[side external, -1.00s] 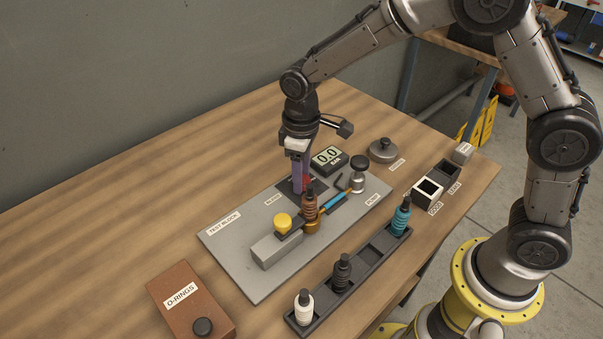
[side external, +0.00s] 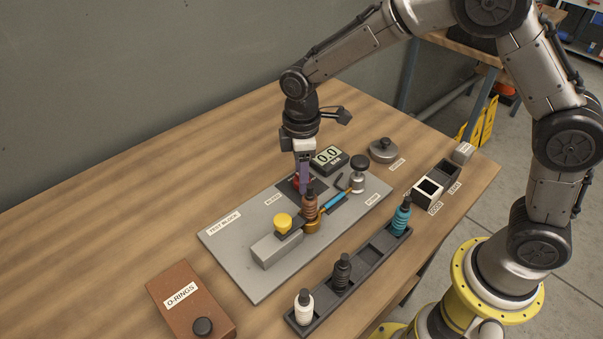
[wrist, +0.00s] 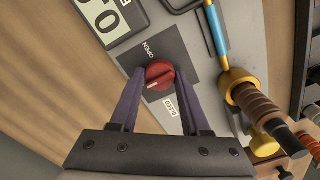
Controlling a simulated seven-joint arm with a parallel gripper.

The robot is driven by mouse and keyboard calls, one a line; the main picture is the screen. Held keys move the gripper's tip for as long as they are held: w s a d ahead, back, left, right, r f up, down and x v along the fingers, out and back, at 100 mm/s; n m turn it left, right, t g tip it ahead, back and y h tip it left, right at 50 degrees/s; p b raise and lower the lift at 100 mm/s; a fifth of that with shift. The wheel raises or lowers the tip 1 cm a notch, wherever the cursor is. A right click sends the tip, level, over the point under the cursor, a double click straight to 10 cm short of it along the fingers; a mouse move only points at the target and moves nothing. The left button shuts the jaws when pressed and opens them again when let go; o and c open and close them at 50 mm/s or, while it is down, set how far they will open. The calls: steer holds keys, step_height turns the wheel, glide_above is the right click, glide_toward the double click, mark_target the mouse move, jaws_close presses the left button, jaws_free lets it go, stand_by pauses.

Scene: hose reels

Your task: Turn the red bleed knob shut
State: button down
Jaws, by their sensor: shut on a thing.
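The red bleed knob (wrist: 160,74) is round with a pale line across its top. It sits on a dark square plate (wrist: 175,52) marked OPEN on one side, with another small label partly by my finger. In the wrist view my gripper (wrist: 159,80) has its two purple fingers on opposite sides of the knob, shut on it. In the side view my gripper (side external: 302,184) points down at the plate, and a bit of the red knob (side external: 296,182) shows beside the fingers. The pale line points toward the lower left in the wrist view, between the fingers.
A gauge (side external: 329,158) reading 0.0 stands behind the knob. A brown ribbed fitting (side external: 310,206) stands close in front. A yellow knob (side external: 283,222) is on the grey test block board (side external: 225,240).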

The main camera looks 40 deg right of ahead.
steer(key=shift+w+r, duration=0.1)
steer(key=shift+c, duration=1.9)
jaws_free()
step_height(320, 180, up, 14)
